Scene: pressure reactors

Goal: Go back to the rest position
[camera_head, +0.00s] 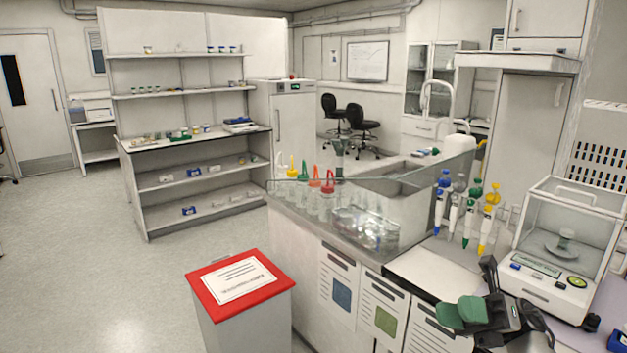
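My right gripper (462,312), black with green finger pads, is low at the right, in front of the bench. The two green pads show close together, and I cannot tell whether there is a gap between them. Nothing is seen held in it. My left gripper is not in view. No pressure reactor can be made out for sure.
The bench (420,275) carries a rack of pipettes (468,215), a balance (560,265) close to my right gripper, and coloured wash bottles (315,185). A red-lidded bin (238,288) stands in front. Shelves (190,150) stand behind; floor (80,250) at left is clear.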

